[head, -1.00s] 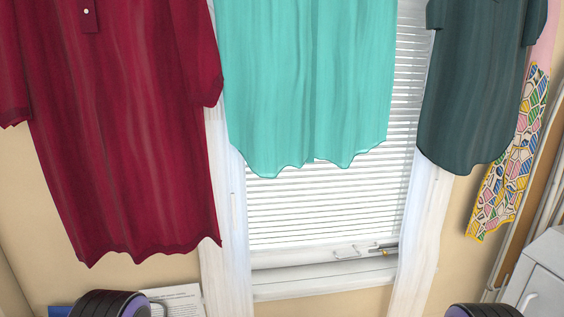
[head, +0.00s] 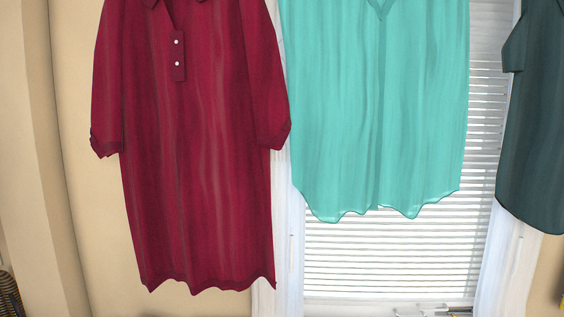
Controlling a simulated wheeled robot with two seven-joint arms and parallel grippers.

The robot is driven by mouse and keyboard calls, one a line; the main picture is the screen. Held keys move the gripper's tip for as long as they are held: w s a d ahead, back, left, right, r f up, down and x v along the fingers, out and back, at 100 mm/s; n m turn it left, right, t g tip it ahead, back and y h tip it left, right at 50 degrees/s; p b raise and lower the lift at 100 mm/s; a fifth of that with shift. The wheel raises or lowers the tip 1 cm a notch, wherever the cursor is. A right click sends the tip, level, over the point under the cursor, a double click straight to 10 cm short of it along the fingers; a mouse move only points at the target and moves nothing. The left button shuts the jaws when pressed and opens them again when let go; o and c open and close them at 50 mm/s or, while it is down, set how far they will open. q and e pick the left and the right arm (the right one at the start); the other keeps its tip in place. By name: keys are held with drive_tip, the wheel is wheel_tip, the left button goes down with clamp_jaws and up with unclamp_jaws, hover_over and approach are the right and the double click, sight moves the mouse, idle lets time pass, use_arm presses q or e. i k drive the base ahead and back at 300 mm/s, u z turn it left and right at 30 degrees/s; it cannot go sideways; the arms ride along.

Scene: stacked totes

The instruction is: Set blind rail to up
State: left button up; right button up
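The white window blind (head: 390,262) hangs in the white-framed window with its slats lowered. Its visible part reaches down to near the sill, at the lower right of the head view. A teal shirt (head: 375,120) hangs in front and hides the upper and middle blind. A pale bar (head: 385,304) runs along the bottom of the window; I cannot tell whether it is the blind rail or part of the frame. Neither of my grippers is in view.
A dark red shirt (head: 205,150) hangs left of the window, and a dark green shirt (head: 540,130) hangs at the right edge. Small metal window hardware (head: 430,311) shows at the bottom edge.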

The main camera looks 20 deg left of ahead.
sight(445, 302)
drive_tip(key=z, duration=0.2)
drive_tip(key=i, duration=1)
drive_tip(key=u, duration=0.3)
